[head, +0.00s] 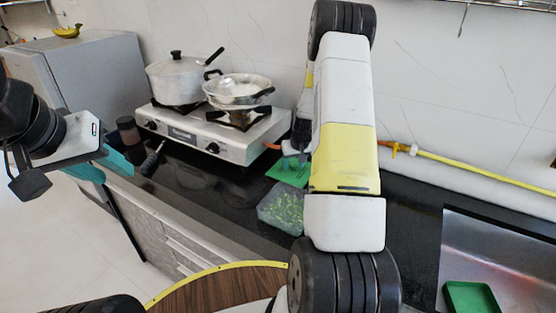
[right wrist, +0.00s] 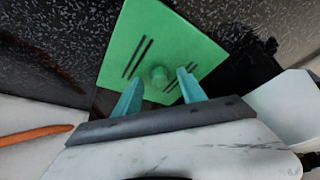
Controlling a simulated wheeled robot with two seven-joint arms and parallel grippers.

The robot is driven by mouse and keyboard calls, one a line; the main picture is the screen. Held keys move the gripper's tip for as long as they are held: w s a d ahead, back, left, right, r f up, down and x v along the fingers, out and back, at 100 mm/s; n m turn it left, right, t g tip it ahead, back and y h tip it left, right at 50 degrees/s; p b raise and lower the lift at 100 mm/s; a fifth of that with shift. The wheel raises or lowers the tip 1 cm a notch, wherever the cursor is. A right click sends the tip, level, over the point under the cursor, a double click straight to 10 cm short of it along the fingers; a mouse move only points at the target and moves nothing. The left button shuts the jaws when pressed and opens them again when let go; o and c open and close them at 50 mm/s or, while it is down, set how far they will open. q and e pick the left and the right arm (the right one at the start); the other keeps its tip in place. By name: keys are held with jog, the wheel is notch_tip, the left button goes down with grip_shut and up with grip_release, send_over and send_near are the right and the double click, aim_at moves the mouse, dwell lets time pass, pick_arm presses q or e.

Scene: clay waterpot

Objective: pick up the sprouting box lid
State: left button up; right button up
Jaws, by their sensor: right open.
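The green sprouting box lid (head: 287,174) lies on the black counter behind the clear box of green sprouts (head: 282,209). My right arm hides part of both in the head view. The right wrist view shows the lid (right wrist: 190,38) as a flat green square with dark slots and a round knob (right wrist: 159,77). My right gripper (right wrist: 160,78) is open, its teal fingertips on either side of the knob. I cannot tell whether they touch it. My left gripper (head: 103,163) is open and empty at the left, near the counter's front edge.
A gas stove (head: 228,138) stands at the back with a lidded pot (head: 181,80) and a pan (head: 238,88). A dark jar (head: 127,131) stands near its left end. A sink (head: 500,255) with a green item (head: 470,299) is at the right. A yellow hose (head: 470,172) runs along the wall.

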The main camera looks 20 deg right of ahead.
grip_shut()
